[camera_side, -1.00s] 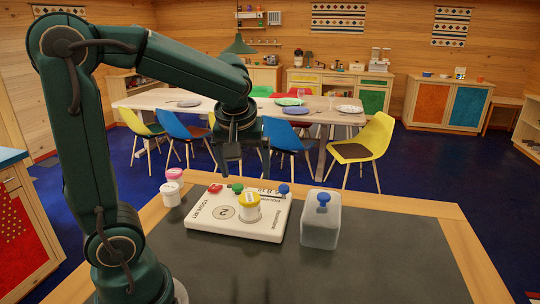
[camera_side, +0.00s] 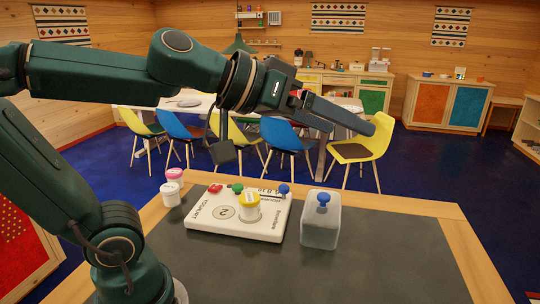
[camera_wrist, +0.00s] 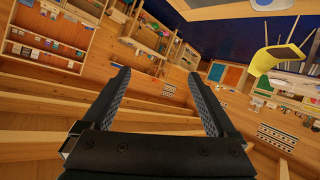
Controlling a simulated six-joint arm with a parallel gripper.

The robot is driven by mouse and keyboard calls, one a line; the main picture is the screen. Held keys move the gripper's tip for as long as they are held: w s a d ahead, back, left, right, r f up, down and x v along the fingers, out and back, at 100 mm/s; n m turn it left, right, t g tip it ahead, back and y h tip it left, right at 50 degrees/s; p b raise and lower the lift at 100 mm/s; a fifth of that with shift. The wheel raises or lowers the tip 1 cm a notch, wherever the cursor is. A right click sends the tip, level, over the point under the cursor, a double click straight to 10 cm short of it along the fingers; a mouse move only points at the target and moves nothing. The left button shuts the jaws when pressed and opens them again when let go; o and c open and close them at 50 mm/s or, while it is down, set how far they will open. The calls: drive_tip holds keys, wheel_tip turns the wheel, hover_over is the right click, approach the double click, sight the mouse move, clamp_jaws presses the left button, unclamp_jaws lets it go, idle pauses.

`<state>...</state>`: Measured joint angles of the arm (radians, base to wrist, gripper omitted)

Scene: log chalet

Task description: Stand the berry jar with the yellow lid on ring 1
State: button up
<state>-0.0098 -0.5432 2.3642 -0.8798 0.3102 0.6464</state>
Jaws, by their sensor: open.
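The jar with the yellow lid (camera_side: 249,206) stands upright on the white yoghurt maker (camera_side: 215,230) in the side view. The mark beneath it is hidden, so I cannot read its number. A bare ring marked 2 (camera_side: 223,212) lies to its left. My gripper (camera_side: 352,122) is raised well above the table, to the right of the jar and apart from it. In the wrist view my gripper (camera_wrist: 159,76) shows its two fingers spread, with nothing between them.
The table's dark front (camera_side: 290,275) is clear.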

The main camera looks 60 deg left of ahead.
drive_tip(key=s+a+f+g+y, duration=0.3)
drive_tip(key=s+f+g, duration=0.4)
drive_tip(key=s+f, duration=0.6)
drive_tip(key=shift+s+a+f+m, duration=0.15)
drive_tip(key=shift+s+f+m, duration=0.05)
drive_tip(key=shift+f+m, duration=0.25)
